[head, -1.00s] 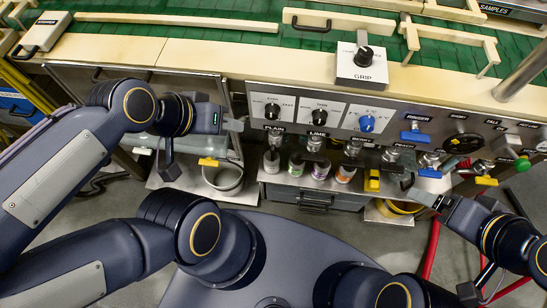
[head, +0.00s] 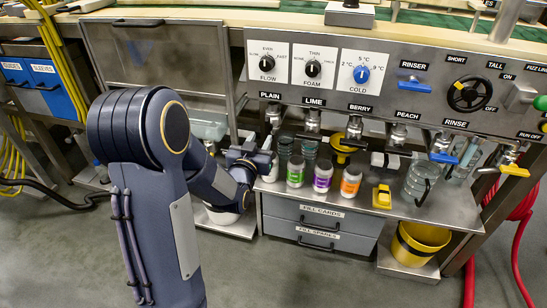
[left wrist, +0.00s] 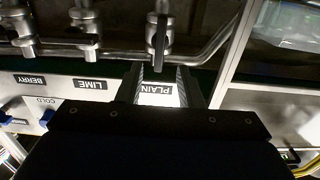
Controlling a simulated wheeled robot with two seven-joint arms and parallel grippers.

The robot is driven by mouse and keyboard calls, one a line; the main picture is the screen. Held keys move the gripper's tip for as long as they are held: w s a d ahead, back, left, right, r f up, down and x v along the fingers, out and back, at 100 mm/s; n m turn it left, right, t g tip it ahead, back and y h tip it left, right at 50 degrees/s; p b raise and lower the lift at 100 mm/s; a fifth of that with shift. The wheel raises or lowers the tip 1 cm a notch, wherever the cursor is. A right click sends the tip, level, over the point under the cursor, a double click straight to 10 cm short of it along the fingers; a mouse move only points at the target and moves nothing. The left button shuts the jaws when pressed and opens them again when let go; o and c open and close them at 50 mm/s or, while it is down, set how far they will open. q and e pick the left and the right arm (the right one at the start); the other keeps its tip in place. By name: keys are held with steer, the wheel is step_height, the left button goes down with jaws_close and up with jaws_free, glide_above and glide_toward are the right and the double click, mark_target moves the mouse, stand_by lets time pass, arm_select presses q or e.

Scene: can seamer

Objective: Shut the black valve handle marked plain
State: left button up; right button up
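The PLAIN valve shows in the left wrist view as a metal body with a slim black handle (left wrist: 160,42), pointing along the picture's vertical toward the upside-down PLAIN label (left wrist: 157,88). In the head view the PLAIN label (head: 270,96) is on the panel's left end, and the metal valve (head: 273,117) is below it, its handle hard to make out. My left gripper (left wrist: 160,75) is open, one finger on each side of the label in the picture. The handle's end shows between the fingertips; I cannot tell whether they touch it. My right gripper is not in view.
The LIME valve (left wrist: 87,30) and its label are beside the PLAIN one. Below the panel stand several bottles, including a green one (head: 295,172) and a purple one (head: 323,176). A yellow block (head: 382,197) lies on the steel shelf. A cabinet (head: 160,70) is left of the panel.

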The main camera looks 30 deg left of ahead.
mark_target(266, 129)
arm_select(q)
steer(key=b+x, duration=0.1)
steer(key=x, duration=0.6)
steer(key=shift+w, duration=0.4)
jaws_close()
